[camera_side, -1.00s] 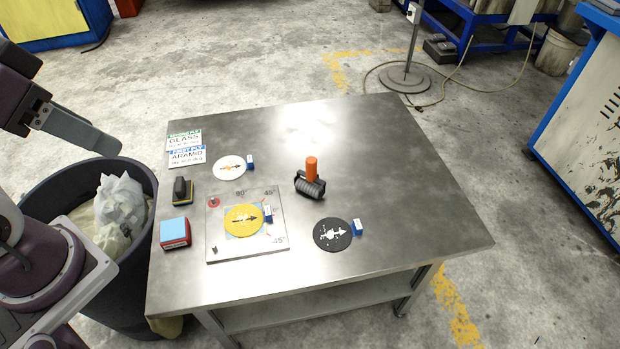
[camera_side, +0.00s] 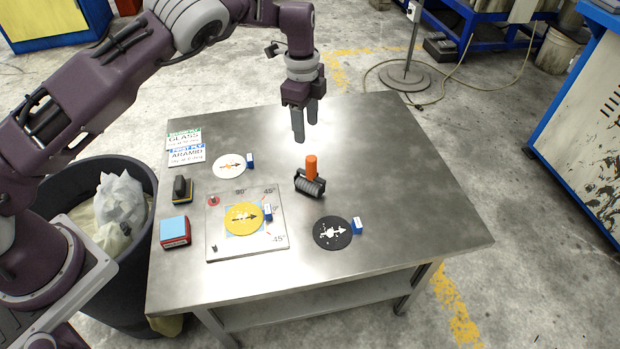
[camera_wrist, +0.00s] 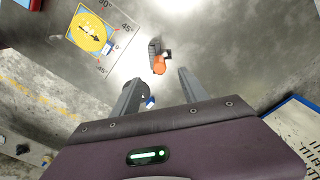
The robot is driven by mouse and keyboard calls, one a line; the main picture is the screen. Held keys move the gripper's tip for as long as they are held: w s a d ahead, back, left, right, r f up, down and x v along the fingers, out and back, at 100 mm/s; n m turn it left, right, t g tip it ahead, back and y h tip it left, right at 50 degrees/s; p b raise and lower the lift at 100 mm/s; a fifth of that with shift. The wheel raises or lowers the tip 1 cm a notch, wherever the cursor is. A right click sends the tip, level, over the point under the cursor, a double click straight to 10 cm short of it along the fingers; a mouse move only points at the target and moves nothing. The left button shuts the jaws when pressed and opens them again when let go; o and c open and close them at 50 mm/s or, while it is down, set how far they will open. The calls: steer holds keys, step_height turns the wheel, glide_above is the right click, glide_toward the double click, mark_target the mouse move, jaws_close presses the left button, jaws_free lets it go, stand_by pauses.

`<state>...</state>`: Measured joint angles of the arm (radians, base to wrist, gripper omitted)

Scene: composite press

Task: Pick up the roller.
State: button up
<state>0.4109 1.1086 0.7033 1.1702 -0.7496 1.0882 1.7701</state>
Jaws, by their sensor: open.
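The roller (camera_side: 310,184) lies on the metal table, a dark ribbed cylinder with an orange handle (camera_side: 311,167) standing up from it. In the wrist view the roller (camera_wrist: 154,50) shows beyond my fingertips, with its orange handle end (camera_wrist: 159,66) toward me. My gripper (camera_side: 306,131) is above the table, over and slightly behind the roller in the side view, pointing down. It is open and empty, and its fingers are apart from the handle. In the wrist view my gripper (camera_wrist: 158,75) has its two fingers spread to either side of the handle.
Left of the roller are a square angle plate (camera_side: 277,240) with a yellow disc (camera_side: 244,218), a white disc (camera_side: 228,166) and a red-blue block (camera_side: 174,232). A black disc (camera_side: 331,234) lies in front. The table's right side (camera_side: 430,200) is clear. A bin (camera_side: 140,240) stands left.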

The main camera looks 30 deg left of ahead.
mark_target(311, 157)
steer(key=shift+m, duration=0.8)
steer(key=f, duration=0.3)
steer(key=d+f, duration=0.1)
steer(key=f, duration=0.6)
steer(key=shift+w+d+f, duration=0.1)
steer(key=shift+d+f, duration=0.05)
steer(key=shift+f, duration=0.25)
steer(key=shift+c, duration=0.3)
jaws_close()
